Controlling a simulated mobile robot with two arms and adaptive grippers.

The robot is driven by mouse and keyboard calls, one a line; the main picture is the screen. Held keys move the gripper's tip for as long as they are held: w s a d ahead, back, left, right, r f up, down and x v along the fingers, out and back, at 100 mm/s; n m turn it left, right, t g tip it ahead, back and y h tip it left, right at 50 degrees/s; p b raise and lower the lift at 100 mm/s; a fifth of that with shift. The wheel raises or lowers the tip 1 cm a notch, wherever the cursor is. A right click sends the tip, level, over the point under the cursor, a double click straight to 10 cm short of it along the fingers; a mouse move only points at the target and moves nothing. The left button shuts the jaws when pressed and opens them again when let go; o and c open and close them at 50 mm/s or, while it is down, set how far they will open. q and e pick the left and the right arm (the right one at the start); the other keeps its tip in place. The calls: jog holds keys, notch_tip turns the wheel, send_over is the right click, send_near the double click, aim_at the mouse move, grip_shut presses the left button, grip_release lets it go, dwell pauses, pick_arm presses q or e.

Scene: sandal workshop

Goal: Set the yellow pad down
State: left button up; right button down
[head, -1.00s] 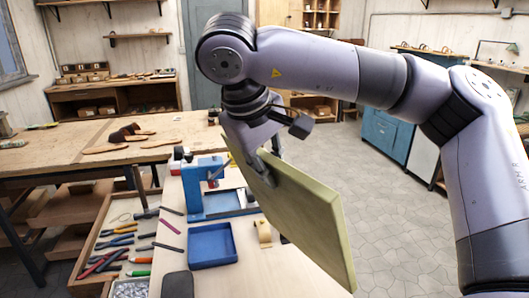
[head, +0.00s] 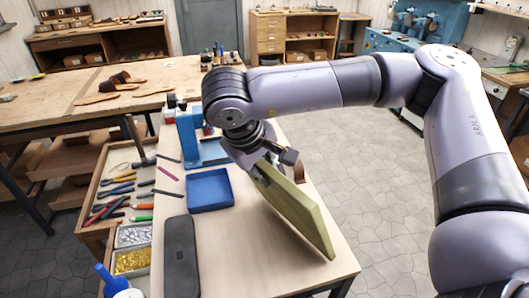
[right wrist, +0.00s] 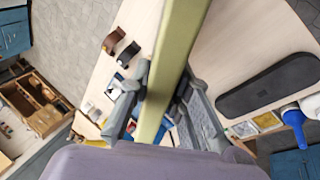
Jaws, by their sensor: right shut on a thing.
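The yellow pad (head: 300,212) is a flat, pale yellow-green slab, tilted on its edge over the right side of the light wooden bench (head: 235,270). My right gripper (head: 268,170) is shut on its upper far end. In the right wrist view the pad (right wrist: 178,55) runs edge-on between the two fingers of the gripper (right wrist: 160,105). Its lower near corner is close to the bench top; I cannot tell whether it touches. My left gripper is not in view.
A blue tray (head: 210,190) and a dark flat case (head: 180,262) lie left of the pad. A blue tool (head: 190,135) stands behind the tray. A tool drawer (head: 105,195) adjoins the bench's left side. Bare bench top lies between case and pad.

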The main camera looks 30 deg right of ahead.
jog(key=shift+f, duration=0.45)
jog(key=c, duration=1.9)
grip_release()
jog(key=shift+f, duration=0.15)
jog(key=o, duration=0.4)
jog(key=shift+s+a, duration=0.15)
